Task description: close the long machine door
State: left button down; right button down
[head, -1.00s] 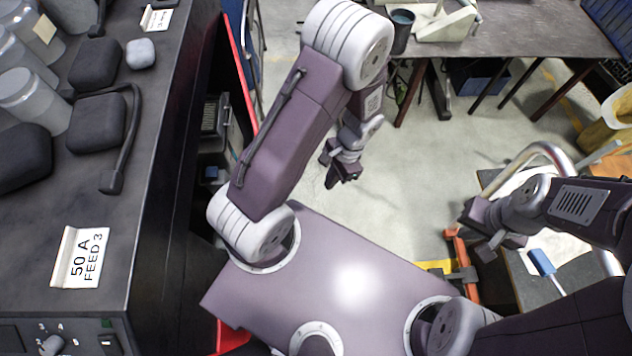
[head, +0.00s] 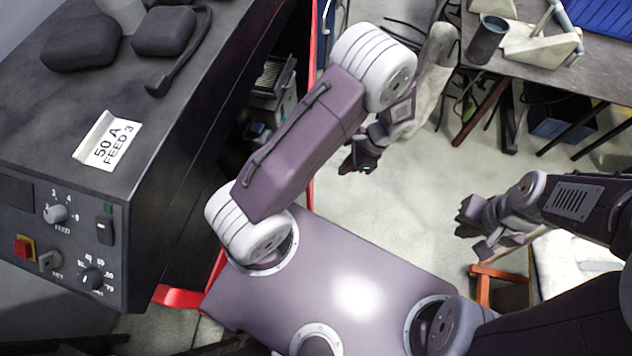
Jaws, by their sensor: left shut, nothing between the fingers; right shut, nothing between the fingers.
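No long machine door can be clearly made out. A dark machine (head: 165,230) with a "50 A FEED 3" label and a front control panel stands at the left. A red upright edge (head: 312,95) shows behind its right side, and I cannot tell whether it belongs to the door. My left gripper (head: 358,166) is shut and empty, over open floor right of the machine and apart from it. My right gripper (head: 472,232) is shut and empty at the right, far from the machine.
A red part (head: 180,297) sticks out low at the machine's near corner, close to my base. A workbench (head: 590,75) with a dark cup (head: 487,40) stands at the back right. An orange frame (head: 484,290) stands below my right gripper. The pale floor (head: 400,205) between is clear.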

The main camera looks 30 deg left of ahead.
pick_arm(q)
jog(key=s+a+f, duration=0.3)
jog(key=a+f, duration=0.3)
jog(key=f, duration=0.3)
jog(key=shift+s+a, duration=0.35)
